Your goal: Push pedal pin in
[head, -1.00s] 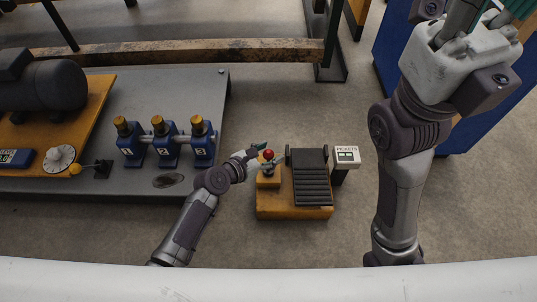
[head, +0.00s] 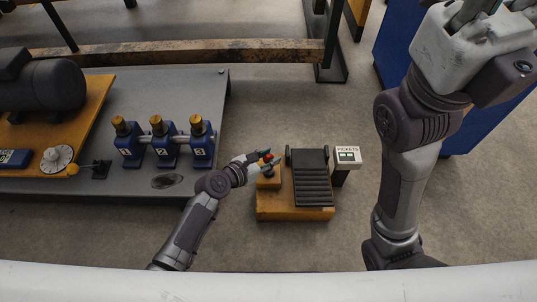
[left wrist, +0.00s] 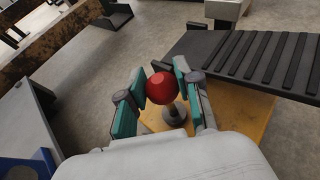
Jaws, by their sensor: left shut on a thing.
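The pedal pin has a red ball knob (head: 267,157) and stands on the yellow base (head: 290,213) to the left of the black ribbed pedal (head: 311,180). In the left wrist view the red knob (left wrist: 162,87) sits between the teal finger pads of my left gripper (left wrist: 160,85), with its grey stem and round foot below. My left gripper (head: 264,160) is shut on the knob. The ribbed pedal (left wrist: 255,60) shows at upper right there. My right gripper (head: 490,10) is at the top right corner, partly cut off, far from the pin.
A small "PICKETS" display (head: 347,156) stands right of the pedal. To the left, a grey platform (head: 100,190) carries several blue numbered posts (head: 166,150), a dial (head: 57,158) and a dark motor (head: 45,90). A rusty beam (head: 200,50) crosses behind. Floor in front is clear.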

